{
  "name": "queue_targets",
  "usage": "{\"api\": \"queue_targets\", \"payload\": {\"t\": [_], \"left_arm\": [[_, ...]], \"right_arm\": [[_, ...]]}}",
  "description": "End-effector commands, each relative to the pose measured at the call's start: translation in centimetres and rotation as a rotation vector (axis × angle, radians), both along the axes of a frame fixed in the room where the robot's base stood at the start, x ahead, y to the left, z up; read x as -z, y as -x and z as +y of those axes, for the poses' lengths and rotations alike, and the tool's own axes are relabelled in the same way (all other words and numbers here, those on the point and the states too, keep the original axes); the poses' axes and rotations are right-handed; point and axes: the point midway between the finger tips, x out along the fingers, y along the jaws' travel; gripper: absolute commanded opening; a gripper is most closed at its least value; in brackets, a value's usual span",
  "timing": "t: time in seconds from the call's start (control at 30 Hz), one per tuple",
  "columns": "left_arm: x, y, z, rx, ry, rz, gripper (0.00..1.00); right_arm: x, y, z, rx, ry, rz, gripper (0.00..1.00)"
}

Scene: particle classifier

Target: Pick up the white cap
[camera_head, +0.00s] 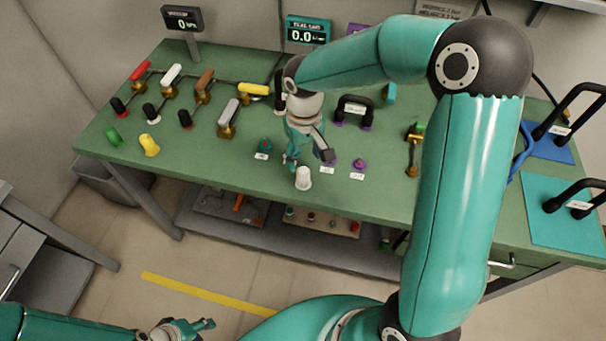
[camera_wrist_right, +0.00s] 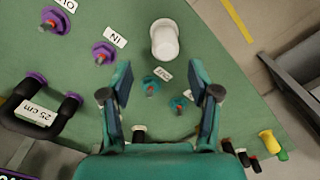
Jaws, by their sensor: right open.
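The white cap (camera_head: 303,178) stands on the green workbench (camera_head: 240,170) near its front edge. It also shows in the right wrist view (camera_wrist_right: 165,40), at the top centre, beyond my fingertips. My right gripper (camera_head: 308,160) is above the bench, just behind the cap in the head view. In the right wrist view its two fingers (camera_wrist_right: 160,75) are spread apart with nothing held between them. My left gripper (camera_head: 190,328) is low at the bottom left, away from the bench; its finger gap is not clear.
Teal fittings (camera_wrist_right: 150,86) and purple fittings (camera_wrist_right: 103,53) stand near the cap. A black handle (camera_head: 352,108) is behind. Several valves with coloured handles (camera_head: 172,75) fill the bench's left. A yellow cap (camera_head: 149,145) and a green cap (camera_head: 113,137) stand at the left front.

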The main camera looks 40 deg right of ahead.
Motion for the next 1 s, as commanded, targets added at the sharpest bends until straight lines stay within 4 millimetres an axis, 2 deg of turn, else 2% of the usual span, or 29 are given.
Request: {"api": "queue_targets", "payload": {"t": [0.23,0.4,0.67,1.0], "left_arm": [[-0.7,0.0,0.0,0.000,0.000,0.000,0.40],[-0.8,0.0,0.0,0.000,0.000,0.000,0.40],[-0.8,0.0,0.0,0.000,0.000,0.000,0.40],[-0.8,0.0,0.0,0.000,0.000,0.000,0.40]], "right_arm": [[2.8,1.0,0.8,-0.003,-0.001,0.007,0.61],[4.8,0.9,0.8,-0.002,0.000,0.004,0.61],[5.1,0.8,0.7,0.000,-0.001,0.000,0.61],[5.0,0.8,0.7,0.000,0.000,0.000,0.09]]}}
